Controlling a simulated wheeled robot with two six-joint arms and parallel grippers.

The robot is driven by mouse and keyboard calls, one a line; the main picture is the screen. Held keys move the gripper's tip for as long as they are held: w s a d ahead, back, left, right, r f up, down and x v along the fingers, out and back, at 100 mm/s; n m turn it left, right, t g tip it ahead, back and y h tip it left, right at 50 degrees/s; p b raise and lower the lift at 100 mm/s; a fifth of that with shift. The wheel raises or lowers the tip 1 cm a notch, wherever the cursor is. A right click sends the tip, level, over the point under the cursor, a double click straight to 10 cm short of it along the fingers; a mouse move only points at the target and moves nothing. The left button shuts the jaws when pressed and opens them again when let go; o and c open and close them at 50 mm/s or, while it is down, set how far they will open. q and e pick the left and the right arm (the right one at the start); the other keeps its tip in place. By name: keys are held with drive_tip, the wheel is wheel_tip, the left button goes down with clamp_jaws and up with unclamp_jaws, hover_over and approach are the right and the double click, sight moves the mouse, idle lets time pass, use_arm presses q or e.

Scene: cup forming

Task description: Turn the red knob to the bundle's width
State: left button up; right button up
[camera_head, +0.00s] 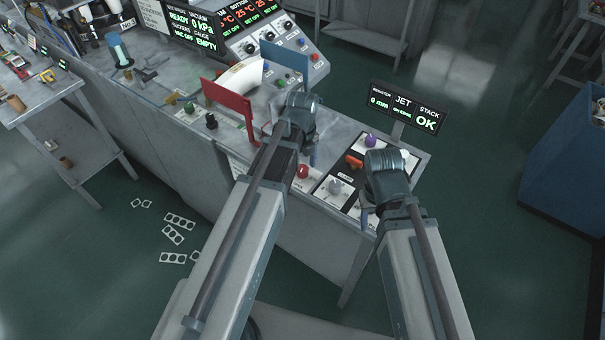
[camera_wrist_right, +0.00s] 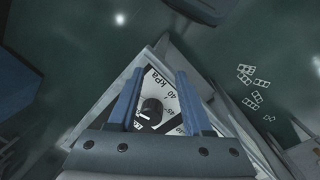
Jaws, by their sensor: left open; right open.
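The red knob (camera_head: 303,171) stands near the front edge of the machine top, just right of my left forearm. A pale, curved piece (camera_head: 240,76), perhaps the bundle, lies between an upright red plate (camera_head: 228,100) and an upright blue plate (camera_head: 285,67). My left gripper (camera_head: 309,153) is open above the bench, behind the red knob and mostly hidden by its own wrist. My right gripper (camera_head: 366,214) is open at the front right corner of the bench. In the right wrist view its fingers (camera_wrist_right: 158,98) stand around a dark knob (camera_wrist_right: 151,110) on a kPa dial.
A display (camera_head: 404,106) reading "0 mm" and "OK" stands at the bench's right end. A purple knob (camera_head: 370,140), an orange-red lever (camera_head: 353,160) and a grey knob (camera_head: 335,187) are nearby. A green knob (camera_head: 189,107) and a black knob (camera_head: 211,121) sit left of the red plate.

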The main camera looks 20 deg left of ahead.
use_arm(q)
drive_tip(key=shift+f, duration=0.5)
drive_tip(key=shift+r, duration=0.1)
drive_tip(key=shift+c, duration=0.2)
clamp_jaws()
